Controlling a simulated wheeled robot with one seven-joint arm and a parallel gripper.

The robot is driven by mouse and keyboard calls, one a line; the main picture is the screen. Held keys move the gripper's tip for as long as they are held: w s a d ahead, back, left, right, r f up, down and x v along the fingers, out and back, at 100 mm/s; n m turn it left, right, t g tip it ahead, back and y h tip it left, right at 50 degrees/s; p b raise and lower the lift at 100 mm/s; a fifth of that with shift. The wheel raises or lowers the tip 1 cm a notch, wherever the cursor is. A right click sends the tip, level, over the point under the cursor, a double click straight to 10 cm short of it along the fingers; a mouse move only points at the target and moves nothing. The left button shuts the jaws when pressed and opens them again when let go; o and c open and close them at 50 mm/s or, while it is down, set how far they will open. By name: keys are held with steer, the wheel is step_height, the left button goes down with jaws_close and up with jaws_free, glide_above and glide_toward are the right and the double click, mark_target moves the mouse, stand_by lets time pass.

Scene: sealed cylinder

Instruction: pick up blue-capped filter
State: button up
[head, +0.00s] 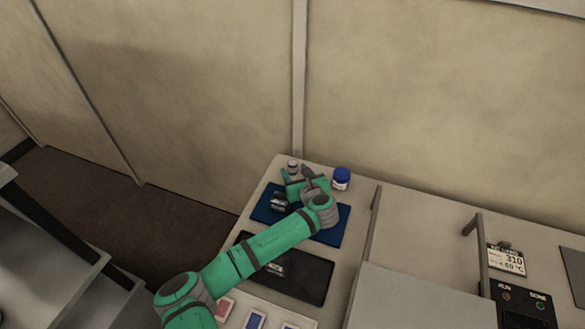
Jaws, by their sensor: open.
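A small cylinder with a blue cap and a pale label (341,179) stands upright near the back of the counter, to the right of my gripper. It is the only blue-capped thing I can make out. My gripper (290,187) is open, over or near the back left part of the blue mat (329,237). It is apart from the blue-capped cylinder in the picture. My wrist and forearm cover part of the mat.
A small pale container (292,166) stands just behind my gripper. A black tray (312,280) holds another small object. A raised pale box (410,300) with upright handles stands to the right. The wall is close behind.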

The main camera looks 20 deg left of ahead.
mark_target(294, 167)
steer(key=shift+w+d+x, duration=0.1)
steer(key=shift+d+x, duration=0.05)
steer(key=shift+x, duration=1.25)
steer(key=shift+w+d+x, duration=0.1)
steer(key=shift+w+x, duration=0.05)
steer(key=shift+x, duration=1.25)
steer(key=shift+r, duration=0.1)
steer(key=c, duration=1.1)
